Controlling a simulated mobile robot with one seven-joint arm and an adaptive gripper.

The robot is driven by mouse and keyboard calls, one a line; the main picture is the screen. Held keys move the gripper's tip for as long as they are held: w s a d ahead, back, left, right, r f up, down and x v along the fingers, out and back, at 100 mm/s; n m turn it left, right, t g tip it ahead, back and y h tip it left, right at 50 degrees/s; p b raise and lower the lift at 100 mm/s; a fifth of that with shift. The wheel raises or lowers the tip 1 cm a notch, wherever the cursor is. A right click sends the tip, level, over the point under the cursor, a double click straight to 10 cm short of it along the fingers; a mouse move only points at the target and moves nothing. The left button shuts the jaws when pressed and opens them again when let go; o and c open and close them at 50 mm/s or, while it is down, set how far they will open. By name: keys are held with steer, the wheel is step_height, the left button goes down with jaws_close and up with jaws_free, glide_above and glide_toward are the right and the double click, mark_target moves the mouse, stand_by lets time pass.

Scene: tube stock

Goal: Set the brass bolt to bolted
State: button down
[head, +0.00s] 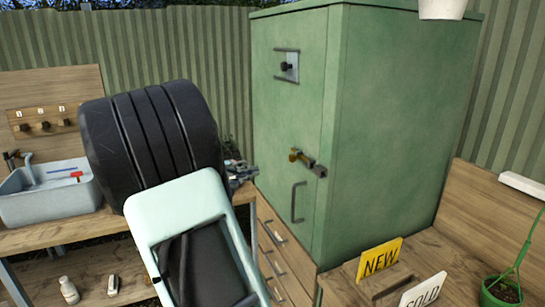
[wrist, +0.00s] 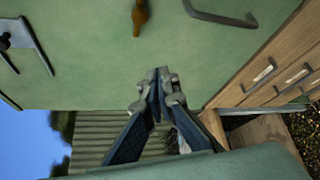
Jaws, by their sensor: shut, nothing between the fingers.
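The brass bolt (head: 295,155) is on the front of the green cabinet (head: 390,120), beside a dark grey bar (head: 315,168) at the door's right edge. In the wrist view the brass bolt (wrist: 140,16) shows at the top edge, partly cut off. I cannot tell how far it is slid. My gripper (head: 252,170) is left of the bolt in the head view, in front of the cabinet and partly hidden by my arm. In the wrist view my gripper (wrist: 160,75) is shut and empty, its tips apart from the bolt.
A grey door handle (head: 298,202) is below the bolt, and a latch plate with a dark knob (head: 287,66) above it. Wooden drawers (head: 275,245) are under the cabinet. A bench with yellow NEW sign (head: 380,257) stands right, a sink (head: 50,190) left.

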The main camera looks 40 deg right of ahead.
mark_target(297, 158)
steer(key=shift+d+r+h, duration=0.3)
steer(key=shift+d+h, duration=0.1)
steer(key=shift+d, duration=0.1)
steer(key=s+d+p, duration=0.2)
steer(key=d+p, duration=0.1)
steer(key=d, duration=0.6)
steer(key=shift+d+r+p, duration=0.15)
steer(key=shift+p, duration=0.25)
